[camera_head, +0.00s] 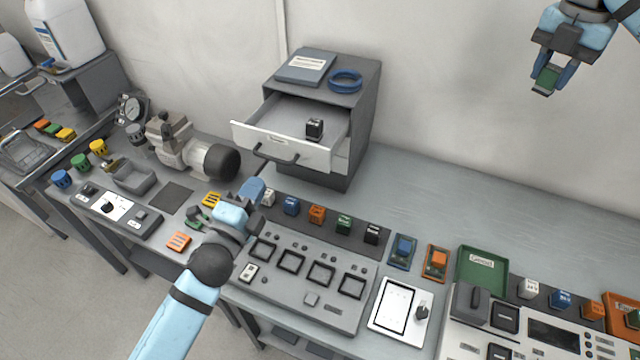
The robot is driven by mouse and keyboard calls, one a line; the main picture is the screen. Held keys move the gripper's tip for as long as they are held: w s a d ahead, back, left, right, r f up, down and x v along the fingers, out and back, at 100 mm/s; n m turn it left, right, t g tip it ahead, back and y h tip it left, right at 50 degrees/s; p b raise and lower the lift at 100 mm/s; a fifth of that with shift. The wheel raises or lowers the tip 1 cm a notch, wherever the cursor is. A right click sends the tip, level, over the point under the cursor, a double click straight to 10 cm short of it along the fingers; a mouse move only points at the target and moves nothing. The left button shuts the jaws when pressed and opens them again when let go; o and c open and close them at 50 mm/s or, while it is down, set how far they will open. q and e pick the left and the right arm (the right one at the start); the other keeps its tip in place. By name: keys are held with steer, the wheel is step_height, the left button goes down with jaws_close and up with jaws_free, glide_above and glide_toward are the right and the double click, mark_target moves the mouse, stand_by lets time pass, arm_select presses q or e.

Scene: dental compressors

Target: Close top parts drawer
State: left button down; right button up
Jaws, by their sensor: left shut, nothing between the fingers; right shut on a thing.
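The top parts drawer (283,146) of the grey cabinet (359,125) is pulled out towards the front left. A small black block (315,128) lies inside it, and a dark bar handle (275,154) is on its white front. My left gripper (259,172) is shut and empty. Its fingertips are just below the drawer handle; I cannot tell whether they touch it. My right gripper (547,82) is raised high at the upper right, away from the cabinet, shut on a small green block.
A grey folder (306,67) and a blue coil (345,80) lie on the cabinet. A pump (190,148) stands left of the drawer. A grey test panel (305,280) and several coloured blocks lie in front. The bench's back right (450,190) is clear.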

mark_target(294, 135)
steer(key=shift+r+p, duration=0.5)
steer(key=shift+r, duration=0.2)
arm_select(q)
steer(key=x, duration=0.4)
steer(key=shift+w+d+r, duration=0.1)
steer(key=shift+w+d, duration=0.1)
steer(key=shift+w, duration=0.15)
